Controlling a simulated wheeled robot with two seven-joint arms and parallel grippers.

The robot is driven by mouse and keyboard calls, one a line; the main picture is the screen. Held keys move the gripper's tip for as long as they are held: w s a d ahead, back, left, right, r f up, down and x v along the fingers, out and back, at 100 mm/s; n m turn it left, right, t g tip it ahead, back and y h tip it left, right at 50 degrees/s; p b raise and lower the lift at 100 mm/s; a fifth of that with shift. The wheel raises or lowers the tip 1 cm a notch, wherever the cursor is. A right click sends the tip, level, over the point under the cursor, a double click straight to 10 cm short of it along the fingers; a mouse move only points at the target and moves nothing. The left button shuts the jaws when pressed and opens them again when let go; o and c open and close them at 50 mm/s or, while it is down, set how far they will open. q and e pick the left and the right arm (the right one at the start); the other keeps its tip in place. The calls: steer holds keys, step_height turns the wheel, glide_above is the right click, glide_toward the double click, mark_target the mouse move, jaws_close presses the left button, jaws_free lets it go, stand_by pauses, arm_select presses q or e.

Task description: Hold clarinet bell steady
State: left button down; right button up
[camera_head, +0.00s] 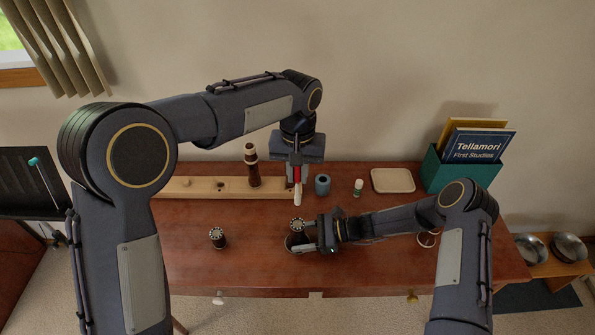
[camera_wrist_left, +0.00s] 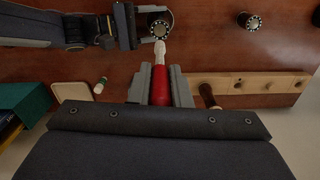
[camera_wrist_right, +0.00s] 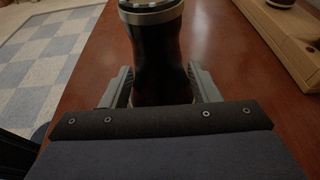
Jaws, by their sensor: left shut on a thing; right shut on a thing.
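The clarinet bell (camera_head: 296,240) is dark with a silver ring at its top, and appears to stand upright on the piano-side table. My right gripper (camera_head: 318,240) is shut on it from the right. In the right wrist view the bell (camera_wrist_right: 160,60) sits between the two fingers, its lower part hidden by the gripper body. My left gripper (camera_head: 297,165) is shut on a red-handled tool with a white tip (camera_wrist_left: 160,88), pointing down, above and behind the bell. In the left wrist view the white tip is just short of the bell's top (camera_wrist_left: 160,24), apparently apart from it.
A wooden peg rack (camera_head: 200,188) holds an upright dark clarinet piece (camera_head: 252,168). A short dark piece (camera_head: 217,238) stands front left.

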mark_target(298, 196)
stand_by(0.3)
arm_select(q)
steer(key=shift+f, duration=3.85)
steer(key=shift+f, duration=0.2)
steer(key=shift+f, duration=1.35)
steer(key=shift+r, duration=0.25)
steer(key=shift+r, duration=0.35)
steer(key=shift+f, duration=0.2)
steer(key=shift+f, duration=0.35)
